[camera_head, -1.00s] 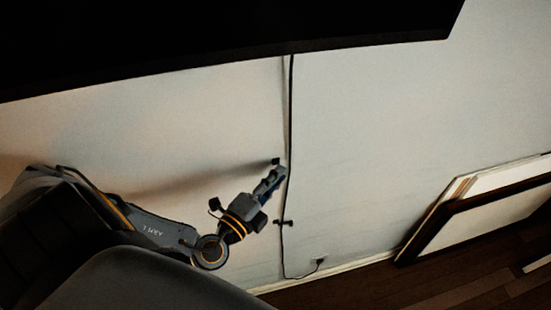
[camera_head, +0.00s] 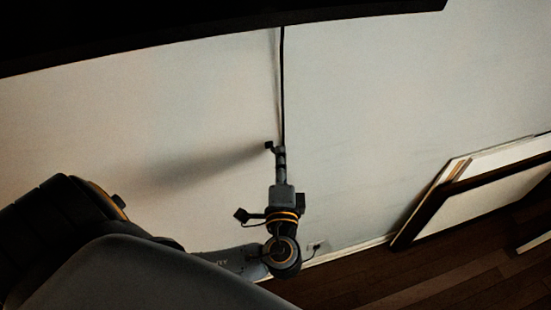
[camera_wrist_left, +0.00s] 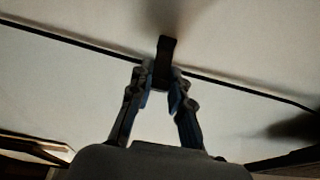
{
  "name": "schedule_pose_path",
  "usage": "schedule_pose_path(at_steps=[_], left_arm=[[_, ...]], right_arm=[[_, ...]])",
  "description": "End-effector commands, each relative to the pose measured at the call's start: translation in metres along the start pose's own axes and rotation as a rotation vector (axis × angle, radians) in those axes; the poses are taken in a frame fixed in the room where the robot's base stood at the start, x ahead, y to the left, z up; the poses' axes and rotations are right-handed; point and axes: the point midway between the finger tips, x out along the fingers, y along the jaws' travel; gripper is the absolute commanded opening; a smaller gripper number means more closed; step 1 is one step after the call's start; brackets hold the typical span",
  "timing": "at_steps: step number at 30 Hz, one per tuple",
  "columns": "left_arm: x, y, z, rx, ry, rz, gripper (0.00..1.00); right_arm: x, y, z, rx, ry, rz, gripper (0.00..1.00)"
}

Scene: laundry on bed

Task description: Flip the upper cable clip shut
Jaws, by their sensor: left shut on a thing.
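The upper cable clip (camera_head: 269,146) is a small dark piece on the wall beside the black cable (camera_head: 282,90). In the left wrist view the clip (camera_wrist_left: 166,48) stands up as a dark flap between my fingers. My left gripper (camera_head: 280,153) is at the clip, pointing up along the cable. In the left wrist view its fingers (camera_wrist_left: 161,80) are closed on the clip's lower part, with the cable (camera_wrist_left: 235,86) passing behind. I cannot tell whether the clip is fully closed. The lower clip is hidden behind my left arm. My right gripper is not in view.
A large black panel (camera_head: 180,35) overhangs the top of the wall. A wall outlet (camera_head: 317,246) with a plug is low, right of my wrist. Framed boards (camera_head: 480,190) lean against the wall at right. The wall between is clear.

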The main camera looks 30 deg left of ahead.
Motion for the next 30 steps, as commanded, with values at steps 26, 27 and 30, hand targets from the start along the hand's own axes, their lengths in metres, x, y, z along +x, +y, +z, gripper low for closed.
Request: schedule_pose_path(at_steps=[26,27,30], left_arm=[[0.015,0.002,-0.018,0.000,-0.508,0.002,0.00],[0.015,0.001,-0.019,-0.001,-0.512,0.002,0.00],[0.016,0.001,-0.019,-0.001,-0.517,0.002,0.00]], right_arm=[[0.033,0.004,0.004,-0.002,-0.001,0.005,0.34],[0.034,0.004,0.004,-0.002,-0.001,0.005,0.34],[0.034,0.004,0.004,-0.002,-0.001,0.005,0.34]])
